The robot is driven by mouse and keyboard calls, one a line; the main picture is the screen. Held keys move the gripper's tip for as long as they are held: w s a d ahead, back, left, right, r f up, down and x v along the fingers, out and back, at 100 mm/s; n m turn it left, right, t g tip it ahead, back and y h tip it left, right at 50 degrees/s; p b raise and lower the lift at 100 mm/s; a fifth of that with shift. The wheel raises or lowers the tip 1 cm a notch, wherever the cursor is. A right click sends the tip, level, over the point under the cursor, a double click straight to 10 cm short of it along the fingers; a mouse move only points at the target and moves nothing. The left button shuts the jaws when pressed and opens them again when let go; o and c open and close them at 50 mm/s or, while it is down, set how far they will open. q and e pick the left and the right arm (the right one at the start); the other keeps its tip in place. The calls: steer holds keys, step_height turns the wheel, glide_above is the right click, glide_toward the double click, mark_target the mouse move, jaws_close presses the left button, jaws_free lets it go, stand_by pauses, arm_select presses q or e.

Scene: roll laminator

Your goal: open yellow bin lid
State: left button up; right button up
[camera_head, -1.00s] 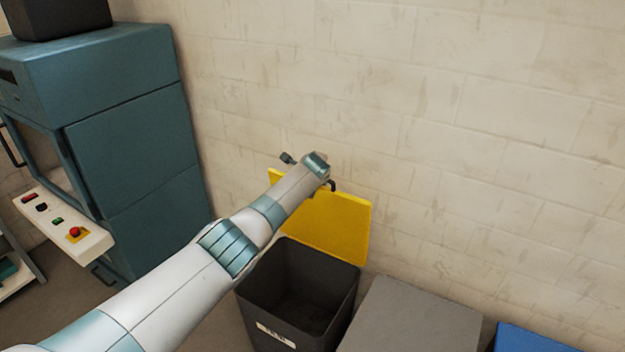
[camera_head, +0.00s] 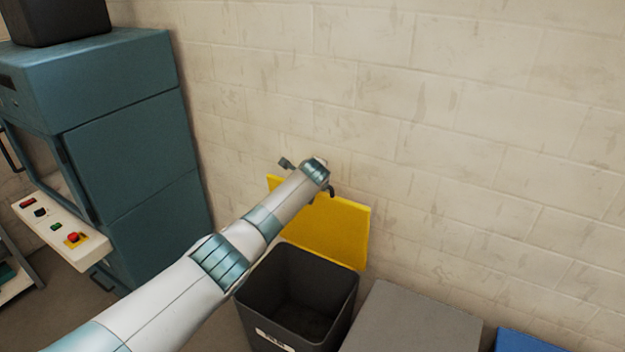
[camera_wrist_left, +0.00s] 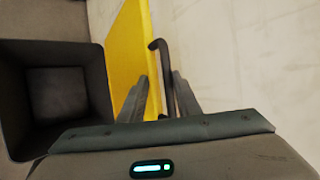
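The yellow lid (camera_head: 335,228) stands raised, roughly upright, at the back of the dark bin (camera_head: 257,309) near the wall. The bin's mouth is open and its inside looks empty. In the left wrist view the lid (camera_wrist_left: 133,45) is seen nearly edge-on, with a dark handle (camera_wrist_left: 161,46) on its wall side. The bin (camera_wrist_left: 98,95) lies to its left. My left gripper (camera_wrist_left: 160,76) is open, its two fingers on either side of the handle with gaps showing. In the head view my left wrist hides the fingertips and part of the lid. My right gripper is not in view.
A grey-topped bin (camera_head: 415,322) stands right of the open bin, and a blue one (camera_head: 530,342) lies further right. A teal machine (camera_head: 135,150) with a button panel (camera_head: 60,235) stands at the left. The block wall (camera_head: 470,110) is close behind the lid.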

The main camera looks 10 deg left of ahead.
arm_select(q)
steer(key=b+v, duration=0.2)
steer(key=v, duration=1.3)
steer(key=shift+s+r+b, duration=0.2)
steer(key=shift+s+b, duration=0.1)
steer(key=shift+s, duration=0.05)
steer(key=shift+d+f, duration=0.1)
